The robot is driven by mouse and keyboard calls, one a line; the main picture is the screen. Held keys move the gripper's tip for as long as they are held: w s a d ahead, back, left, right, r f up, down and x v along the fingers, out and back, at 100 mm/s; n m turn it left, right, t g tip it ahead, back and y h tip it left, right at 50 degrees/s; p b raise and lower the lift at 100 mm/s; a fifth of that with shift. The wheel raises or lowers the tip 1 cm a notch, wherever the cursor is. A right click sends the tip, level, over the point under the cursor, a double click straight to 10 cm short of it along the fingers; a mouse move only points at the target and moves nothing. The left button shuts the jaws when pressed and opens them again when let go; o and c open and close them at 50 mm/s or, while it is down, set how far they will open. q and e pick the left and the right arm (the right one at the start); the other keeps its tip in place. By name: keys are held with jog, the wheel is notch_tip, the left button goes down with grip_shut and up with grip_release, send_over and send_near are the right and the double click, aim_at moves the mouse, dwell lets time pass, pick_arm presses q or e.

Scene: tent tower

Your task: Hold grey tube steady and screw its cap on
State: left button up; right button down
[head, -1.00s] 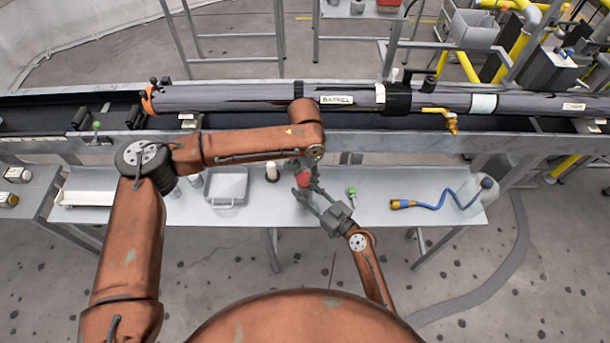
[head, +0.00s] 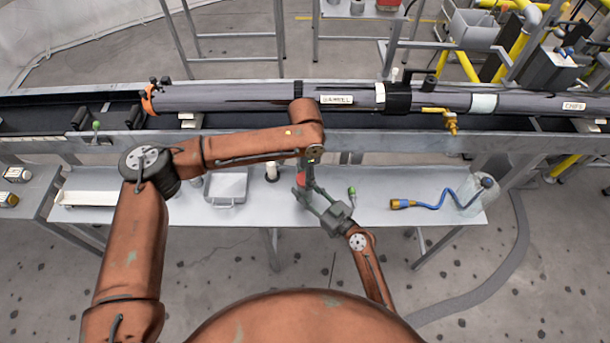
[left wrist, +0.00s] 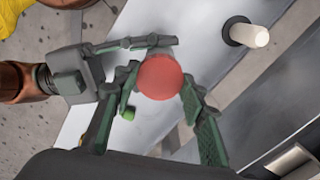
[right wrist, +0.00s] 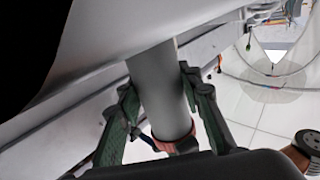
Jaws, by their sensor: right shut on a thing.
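The grey tube (right wrist: 155,85) stands between the fingers of my right gripper (right wrist: 160,110), which is shut on it. In the head view the right gripper (head: 312,196) reaches in from the lower right over the bench. The round red cap (left wrist: 160,76) is seen from above in the left wrist view. It sits at the tube's end, and its red also shows in the right wrist view (right wrist: 168,146). My left gripper (left wrist: 162,80) is over the cap, its fingers spread on either side. Whether the cap's thread is engaged is hidden.
The bench (head: 255,222) carries a grey tray (head: 226,187), a white cylinder (head: 272,172), a small green-topped item (head: 352,191) and a clear jug (head: 474,195) with a blue hose (head: 440,206). A long dark barrel (head: 230,98) lies behind it.

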pick_arm(q)
jog(key=o, duration=0.5)
jog(key=shift+r, duration=0.1)
notch_tip(320, 180, up, 12)
jog(key=shift+f, duration=0.1)
dwell(0.4)
pick_arm(e)
jog(key=c, duration=1.3)
grip_release()
jog(key=shift+o, duration=0.2)
